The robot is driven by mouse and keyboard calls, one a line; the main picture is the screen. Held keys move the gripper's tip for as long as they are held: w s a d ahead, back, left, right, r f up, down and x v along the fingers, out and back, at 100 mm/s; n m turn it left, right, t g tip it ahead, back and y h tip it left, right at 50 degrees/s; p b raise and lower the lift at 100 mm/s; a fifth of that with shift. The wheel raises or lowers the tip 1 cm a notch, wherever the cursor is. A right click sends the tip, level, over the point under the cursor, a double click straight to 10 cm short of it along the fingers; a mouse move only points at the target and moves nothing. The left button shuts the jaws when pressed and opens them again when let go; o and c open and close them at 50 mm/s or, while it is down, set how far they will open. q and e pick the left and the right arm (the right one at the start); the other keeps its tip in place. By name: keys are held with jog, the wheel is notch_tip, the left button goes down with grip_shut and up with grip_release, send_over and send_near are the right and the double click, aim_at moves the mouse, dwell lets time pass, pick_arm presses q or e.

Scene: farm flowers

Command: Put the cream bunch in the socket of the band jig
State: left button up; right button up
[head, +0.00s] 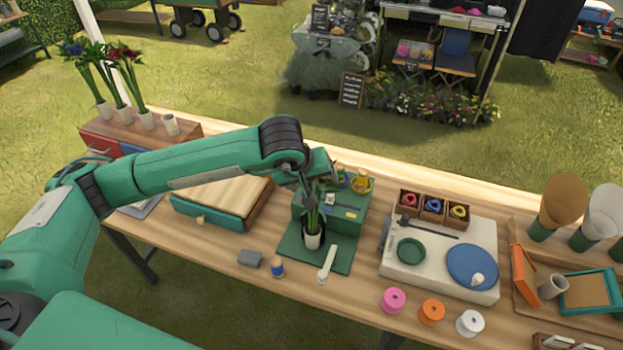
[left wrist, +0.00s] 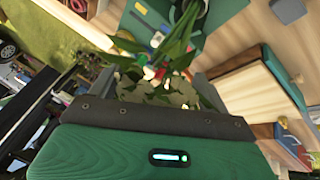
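The cream bunch (head: 313,218) stands nearly upright over the green band jig (head: 343,225), its green leaves and stems pointing down. Its cream blossoms (left wrist: 165,90) fill the space between the fingers in the left wrist view. A dark ring with a pale cup-like part (head: 313,241) is at the bunch's lower end, at the socket; I cannot tell how deep the stems sit. My left gripper (head: 307,188) is above the jig, shut on the bunch at its blossom end, which it hides in the head view. My right gripper is not in view.
A wooden tray box (head: 225,208) stands left of the jig. A grey block (head: 250,258), blue spool (head: 278,269) and white-handled tool (head: 327,264) lie in front. A pale board (head: 440,270) with ribbons is right; several spools line the front edge. A flower rack (head: 185,133) is back left.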

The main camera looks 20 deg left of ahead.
pick_arm(q)
jog(key=shift+r, duration=0.3)
jog(key=b+v, duration=0.3)
jog(key=v, duration=0.8)
jog(key=shift+s+r+b, duration=0.25)
jog(key=shift+r+b, duration=0.05)
jog(key=shift+b, duration=0.1)
